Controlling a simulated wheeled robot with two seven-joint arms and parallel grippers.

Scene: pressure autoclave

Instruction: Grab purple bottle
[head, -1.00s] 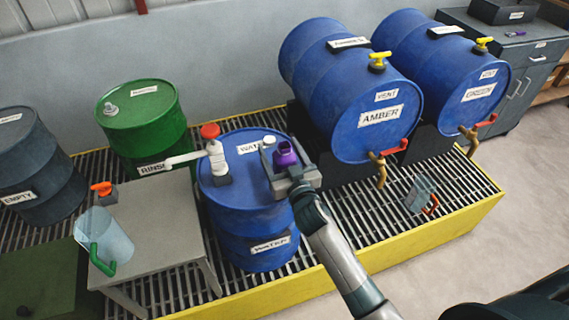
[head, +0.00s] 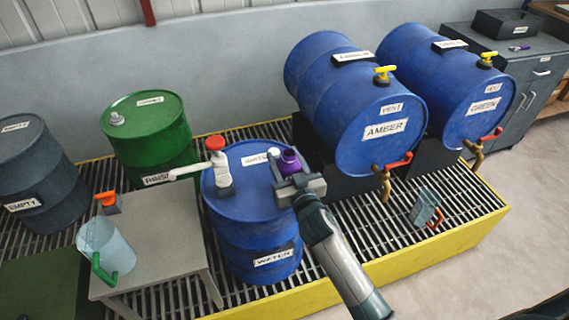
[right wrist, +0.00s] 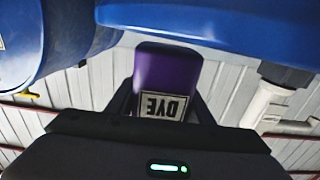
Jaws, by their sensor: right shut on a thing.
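The purple bottle (head: 289,160) is in my right gripper (head: 296,178), over the right side of the upright blue WATER drum (head: 235,205). In the right wrist view the bottle (right wrist: 165,75) sits between the two fingers, with a white DYE label facing the camera. My right gripper (right wrist: 165,110) is shut on it. Whether the bottle's base touches the drum top cannot be told, as the gripper hides it. My left gripper is not in view.
A red-topped white pump (head: 217,165) stands on the WATER drum. The AMBER drum (head: 350,100) and its tap (head: 385,180) lie close to the right. A grey table (head: 150,240) with a clear pitcher (head: 105,248) is at left. A small jug (head: 425,208) stands on the grating.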

